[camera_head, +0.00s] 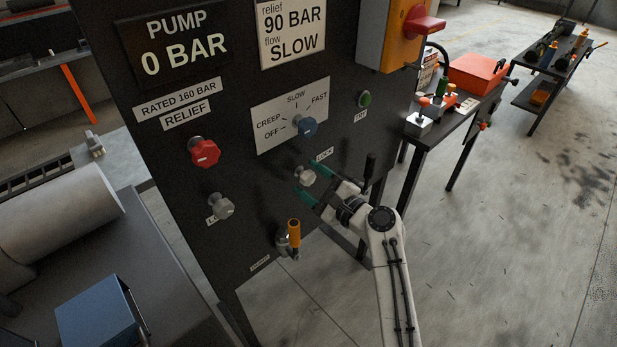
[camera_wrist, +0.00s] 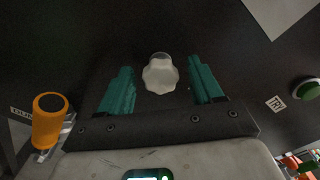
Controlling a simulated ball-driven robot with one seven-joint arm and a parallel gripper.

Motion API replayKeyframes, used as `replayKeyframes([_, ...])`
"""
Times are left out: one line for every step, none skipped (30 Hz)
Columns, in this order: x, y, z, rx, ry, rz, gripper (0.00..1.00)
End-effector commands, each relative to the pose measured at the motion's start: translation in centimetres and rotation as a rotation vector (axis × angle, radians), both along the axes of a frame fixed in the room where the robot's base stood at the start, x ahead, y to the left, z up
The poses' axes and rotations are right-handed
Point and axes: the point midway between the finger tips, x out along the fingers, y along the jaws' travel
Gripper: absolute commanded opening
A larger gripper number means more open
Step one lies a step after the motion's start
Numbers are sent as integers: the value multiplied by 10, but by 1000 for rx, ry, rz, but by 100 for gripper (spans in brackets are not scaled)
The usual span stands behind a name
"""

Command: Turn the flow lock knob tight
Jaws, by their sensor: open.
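The flow lock knob (camera_head: 305,175) is a small grey lobed knob on the black panel, below the blue flow knob (camera_head: 305,126) and beside a LOCK label (camera_head: 324,154). In the wrist view the lock knob (camera_wrist: 160,74) is pale and sits between the two teal fingers, with dark gaps on both sides. My gripper (camera_head: 312,185) is open around or just in front of it; it also shows in the wrist view (camera_wrist: 160,88). I see no finger touching the knob. A second grey knob (camera_head: 221,206) sits lower left, under the red relief knob (camera_head: 205,153).
An orange-handled valve (camera_head: 293,235) juts from the panel below my gripper, and shows at left in the wrist view (camera_wrist: 48,112). A green button (camera_head: 364,99) is to the right. The display reads PUMP 0 BAR (camera_head: 175,45).

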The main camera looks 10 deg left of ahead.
Motion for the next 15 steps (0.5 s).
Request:
replayKeyframes([3, 4, 1, 1, 0, 1, 65])
replayKeyframes([4, 5, 0, -1, 0, 1, 65])
replayKeyframes([5, 7, 0, -1, 0, 1, 65])
replayKeyframes([6, 8, 0, -1, 0, 1, 65])
replayKeyframes([6, 8, 0, -2, -1, 1, 65])
replayKeyframes([7, 9, 0, -2, -1, 1, 65])
replayKeyframes([7, 9, 0, -2, -1, 0, 65])
replayKeyframes([7, 9, 0, -2, -1, 0, 65])
replayKeyframes([7, 10, 0, -2, -1, 0, 65])
replayKeyframes([7, 9, 0, -2, -1, 0, 65])
replayKeyframes([7, 9, 0, -2, -1, 0, 65])
replayKeyframes([7, 9, 0, -2, -1, 0, 65])
replayKeyframes([7, 9, 0, -2, -1, 0, 65])
replayKeyframes([7, 9, 0, -2, -1, 0, 63])
replayKeyframes([7, 9, 0, -2, -1, 0, 60])
